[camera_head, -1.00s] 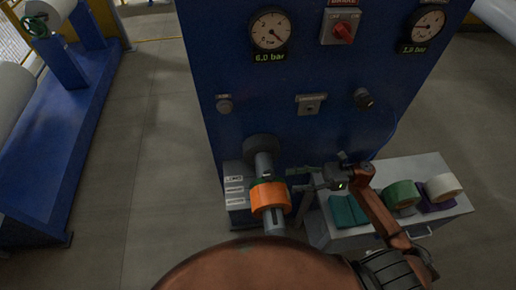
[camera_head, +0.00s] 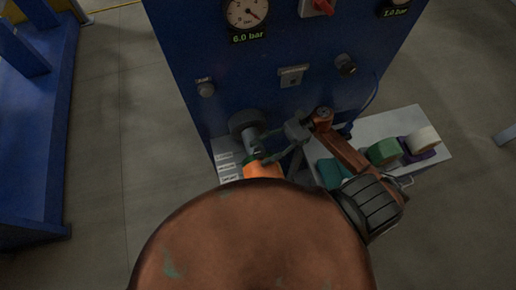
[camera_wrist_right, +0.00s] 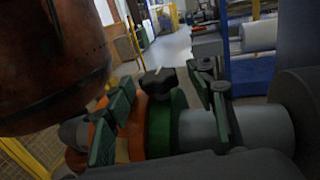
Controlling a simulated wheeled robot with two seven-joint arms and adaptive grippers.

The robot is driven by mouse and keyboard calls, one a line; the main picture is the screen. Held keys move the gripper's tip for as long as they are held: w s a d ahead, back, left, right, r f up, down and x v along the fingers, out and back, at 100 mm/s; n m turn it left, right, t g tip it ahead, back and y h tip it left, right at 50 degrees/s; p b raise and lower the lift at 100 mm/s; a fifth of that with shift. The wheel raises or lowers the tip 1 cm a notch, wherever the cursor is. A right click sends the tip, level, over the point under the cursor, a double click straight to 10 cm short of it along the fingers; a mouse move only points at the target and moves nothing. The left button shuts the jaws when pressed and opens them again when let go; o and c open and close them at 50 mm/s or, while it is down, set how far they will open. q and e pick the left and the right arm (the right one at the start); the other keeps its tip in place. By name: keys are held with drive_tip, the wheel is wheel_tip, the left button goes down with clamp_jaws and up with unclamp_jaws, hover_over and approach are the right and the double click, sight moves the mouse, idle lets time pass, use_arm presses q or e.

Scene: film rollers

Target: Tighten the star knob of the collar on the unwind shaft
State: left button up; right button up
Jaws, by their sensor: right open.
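The grey unwind shaft (camera_head: 250,134) sticks out from the blue machine panel; it also shows in the right wrist view (camera_wrist_right: 200,130). The green collar (camera_wrist_right: 166,122) sits around it, with the black star knob (camera_wrist_right: 158,82) upright on top. An orange ring (camera_head: 262,171) is around the shaft beside the collar, on the outer side. My right gripper (camera_head: 268,152) is open at the shaft. In the right wrist view its fingers stand on both sides of the knob, apart from it. My arm hides the shaft's outer end in the head view. My left gripper is not in view.
The blue panel (camera_head: 205,55) rises behind the shaft, with a gauge (camera_head: 246,12) and small knobs. At the right, a grey cabinet top (camera_head: 405,120) carries green, purple and white tape rolls. A blue frame (camera_head: 40,130) stands at the left, with open floor between.

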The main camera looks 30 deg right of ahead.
drive_tip(key=shift+a, duration=0.6)
drive_tip(key=shift+s, duration=0.1)
drive_tip(key=shift+c, duration=0.4)
drive_tip(key=c, duration=1.1)
